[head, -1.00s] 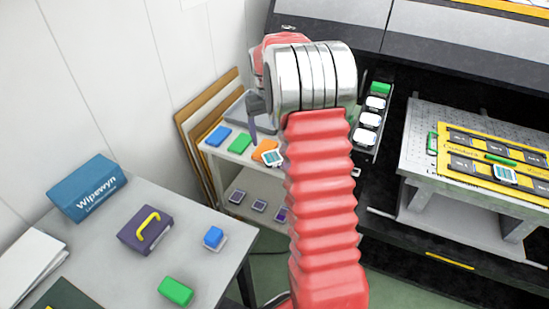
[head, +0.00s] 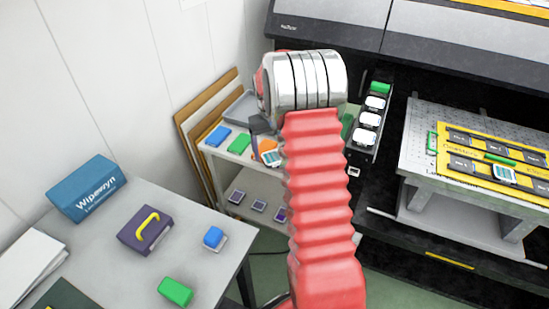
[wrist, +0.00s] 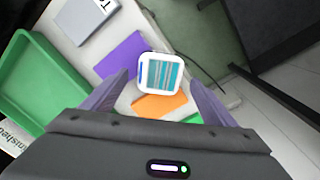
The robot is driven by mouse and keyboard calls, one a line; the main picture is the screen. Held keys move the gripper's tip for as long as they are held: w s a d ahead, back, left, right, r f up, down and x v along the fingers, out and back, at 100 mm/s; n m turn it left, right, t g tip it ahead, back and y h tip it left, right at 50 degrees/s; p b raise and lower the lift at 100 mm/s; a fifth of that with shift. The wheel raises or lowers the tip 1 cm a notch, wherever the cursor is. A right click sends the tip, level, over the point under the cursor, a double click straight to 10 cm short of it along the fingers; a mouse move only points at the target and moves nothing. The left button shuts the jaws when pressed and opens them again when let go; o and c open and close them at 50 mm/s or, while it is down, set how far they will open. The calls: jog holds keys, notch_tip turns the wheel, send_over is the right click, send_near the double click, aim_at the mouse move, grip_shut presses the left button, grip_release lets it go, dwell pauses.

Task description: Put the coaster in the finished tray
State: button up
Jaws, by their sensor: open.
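The coaster (wrist: 160,73) is a white rounded square with teal and dark stripes. In the wrist view it lies near an orange piece and a purple piece, between or just beyond my fingertips. In the head view the coaster (head: 272,158) shows at the shelf's front edge, beside my arm. My gripper (wrist: 158,80) is open, with one finger on each side of the coaster; I cannot tell if they touch it. A green tray (wrist: 58,68) is at the left of the wrist view, beside a label (wrist: 14,138) that reads partly "nished". My arm hides part of the shelf.
A yellow jig (head: 455,150) on the printer bed holds dark pieces and another striped piece. Blue (head: 217,136) and green (head: 239,143) pieces lie on the shelf. The left table (head: 125,275) holds a wipes box (head: 87,188) and a purple case (head: 145,230).

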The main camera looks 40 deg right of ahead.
aim_at(272, 157)
notch_tip(272, 157, down, 2)
jog(key=shift+f, duration=0.1)
dwell(0.5)
jog(key=c, duration=1.3)
jog(key=shift+r, duration=5.1)
jog(key=shift+c, duration=0.2)
